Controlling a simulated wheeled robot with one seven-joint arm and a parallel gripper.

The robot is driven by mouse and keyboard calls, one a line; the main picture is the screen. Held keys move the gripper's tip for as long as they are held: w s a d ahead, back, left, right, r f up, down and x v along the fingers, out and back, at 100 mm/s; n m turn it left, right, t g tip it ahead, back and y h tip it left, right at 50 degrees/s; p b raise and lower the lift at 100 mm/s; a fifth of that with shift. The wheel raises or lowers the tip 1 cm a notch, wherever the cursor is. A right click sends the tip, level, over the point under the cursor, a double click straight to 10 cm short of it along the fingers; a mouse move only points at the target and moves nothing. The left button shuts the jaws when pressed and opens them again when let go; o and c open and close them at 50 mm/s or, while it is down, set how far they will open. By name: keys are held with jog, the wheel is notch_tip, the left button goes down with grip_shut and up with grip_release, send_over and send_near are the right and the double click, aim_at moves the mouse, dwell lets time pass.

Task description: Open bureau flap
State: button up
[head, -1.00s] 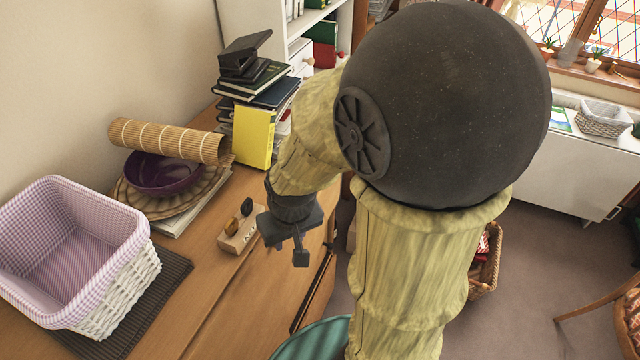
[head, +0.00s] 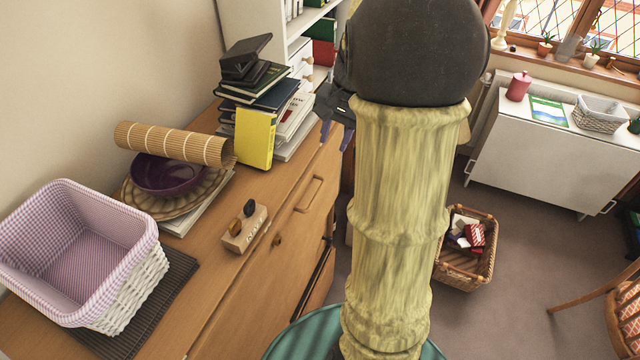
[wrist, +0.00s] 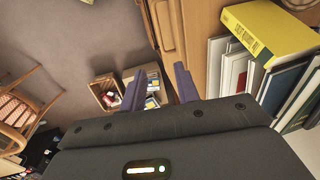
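The wooden bureau's flap (head: 287,222) is its sloping front, and it looks closed. A wooden bar handle (head: 309,193) sits on its upper part, with a small dark keyhole (head: 277,240) nearer me. The handle also shows at the top of the wrist view (wrist: 165,25). My gripper (head: 337,134) is just past the far end of the flap, beyond the handle, partly hidden by my arm. In the wrist view its two purple fingers (wrist: 158,82) are apart with nothing between them.
The bureau top holds a stack of books (head: 262,105), a yellow book (head: 255,138), a purple bowl (head: 165,172), a lined basket (head: 130,290) and a small key block (head: 245,230). A wicker basket (head: 465,270) stands on the floor; open carpet lies right.

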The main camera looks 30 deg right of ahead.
aim_at(319, 191)
jog(key=shift+f, duration=0.15)
jog(key=p+x, duration=0.3)
jog(key=x, duration=1.4)
jog(key=shift+d+f+p, duration=0.1)
jog(key=shift+d+p, duration=0.05)
jog(key=shift+p, duration=0.25)
grip_shut()
